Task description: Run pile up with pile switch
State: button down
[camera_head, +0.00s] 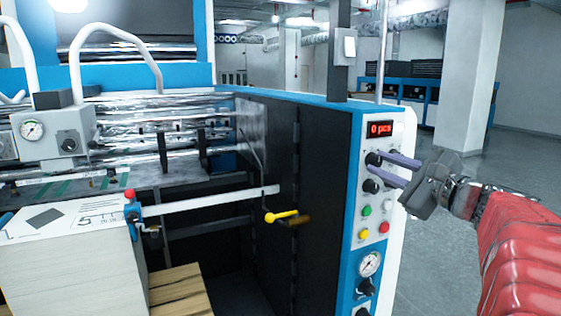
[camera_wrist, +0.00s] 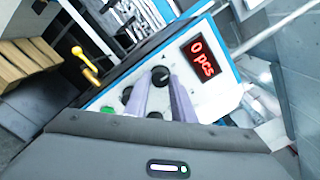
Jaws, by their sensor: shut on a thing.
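The control panel (camera_head: 378,205) on the blue-edged machine carries several black knobs, coloured buttons and a red display reading "0 pcs" (camera_head: 380,129). My gripper (camera_head: 374,162) reaches in from the right, its two purple fingers closed on the upper-left black knob (camera_wrist: 160,76), just below the display. In the wrist view the fingertips (camera_wrist: 159,80) sit on either side of this knob. Its label cannot be read, so I cannot tell whether it is the pile switch. The pile (camera_head: 70,260) of white printed sheets stands at the lower left on a wooden pallet (camera_head: 180,290).
Below the held knob are another black knob (camera_head: 370,186), a green button (camera_head: 366,211), a yellow button (camera_head: 363,234), a red button (camera_head: 384,228) and a gauge (camera_head: 370,264). A yellow lever (camera_head: 282,216) projects left of the panel. Open floor lies to the right.

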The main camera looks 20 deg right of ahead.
jog(key=c, duration=1.5)
grip_release()
jog(key=shift+s+d, duration=0.15)
jog(key=shift+s, duration=6.8)
jog(key=shift+f, duration=0.1)
